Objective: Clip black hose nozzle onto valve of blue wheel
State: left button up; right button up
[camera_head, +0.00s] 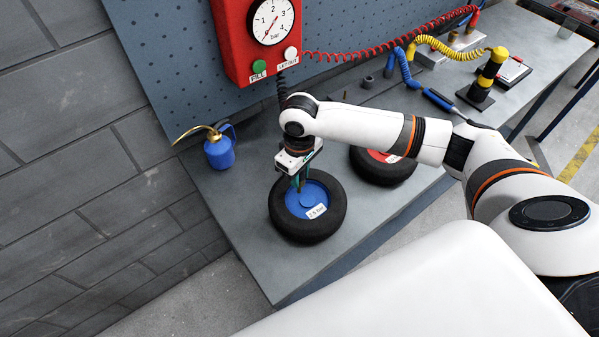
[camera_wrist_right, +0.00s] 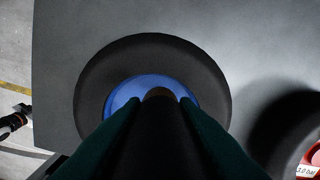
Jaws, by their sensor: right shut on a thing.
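The blue wheel (camera_head: 318,190), a black tyre with a blue hub and a "2.5 bar" label, lies flat on the bench. My right gripper (camera_head: 300,183) points down over its hub. In the wrist view, my right gripper (camera_wrist_right: 160,102) is shut on the black hose nozzle (camera_wrist_right: 158,135), whose rounded end overlaps the blue hub (camera_wrist_right: 122,97). The valve is hidden, so I cannot tell whether the nozzle touches it. The black hose (camera_head: 281,88) hangs behind my right wrist. My left gripper (camera_wrist_right: 22,110) seems to show small at the wrist view's left edge, its jaws unclear.
A red gauge box (camera_head: 240,45) hangs on the pegboard. A blue oil can (camera_head: 219,152) stands left of the wheel. A red-hubbed wheel (camera_head: 386,172) lies to the right under my arm. Coiled red, blue and yellow hoses lie farther back. The bench's near left corner (camera_head: 272,280) is clear.

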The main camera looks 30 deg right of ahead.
jog(key=shift+w+f, duration=0.1)
jog(key=shift+f, duration=1.35)
jog(key=o, duration=1.1)
